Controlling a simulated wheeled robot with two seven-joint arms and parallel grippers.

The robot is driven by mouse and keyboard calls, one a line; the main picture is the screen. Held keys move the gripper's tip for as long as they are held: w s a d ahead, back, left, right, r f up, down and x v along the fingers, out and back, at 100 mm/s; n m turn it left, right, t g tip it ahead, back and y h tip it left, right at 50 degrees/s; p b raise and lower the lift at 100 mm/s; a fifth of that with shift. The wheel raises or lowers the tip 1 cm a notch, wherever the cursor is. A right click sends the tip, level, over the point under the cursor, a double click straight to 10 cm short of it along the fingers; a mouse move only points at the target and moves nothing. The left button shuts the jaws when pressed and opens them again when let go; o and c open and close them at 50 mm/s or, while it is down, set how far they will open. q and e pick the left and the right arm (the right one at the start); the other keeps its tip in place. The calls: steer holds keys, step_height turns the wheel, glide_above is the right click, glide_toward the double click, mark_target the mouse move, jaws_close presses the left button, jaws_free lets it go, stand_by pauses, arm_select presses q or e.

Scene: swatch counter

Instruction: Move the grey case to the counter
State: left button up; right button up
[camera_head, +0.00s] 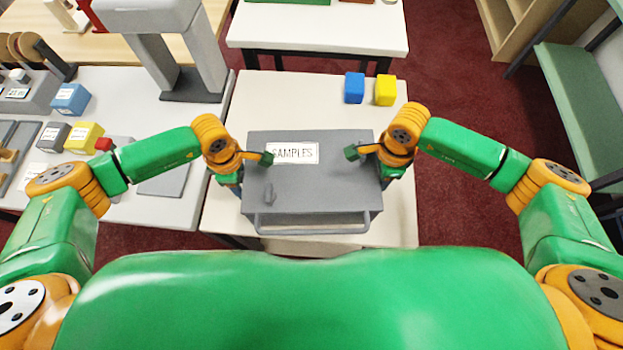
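The grey case (325,188) is in the middle of the head view, with a white "SAMPLES" label on top and a bar handle along its near side. It is over the pale table (285,100); I cannot tell whether it rests there or is held just above. My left gripper (250,166) is at its left edge, with one fingertip over the top and another part beside the wall. My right gripper (370,160) is at its right edge in the same way. The lower fingers are mostly hidden, so their grip is unclear.
A blue block (354,88) and a yellow block (386,90) stand behind the case. A white counter (150,211) on the left holds several small blocks, trays and a grey stand (192,86). Another white table (318,27) is farther back. A green bench (583,105) is at right.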

arm_select(q)
jaws_close()
arm_select(e)
jaws_close()
arm_select(q)
steer(key=shift+r, duration=0.1)
stand_by(0.8)
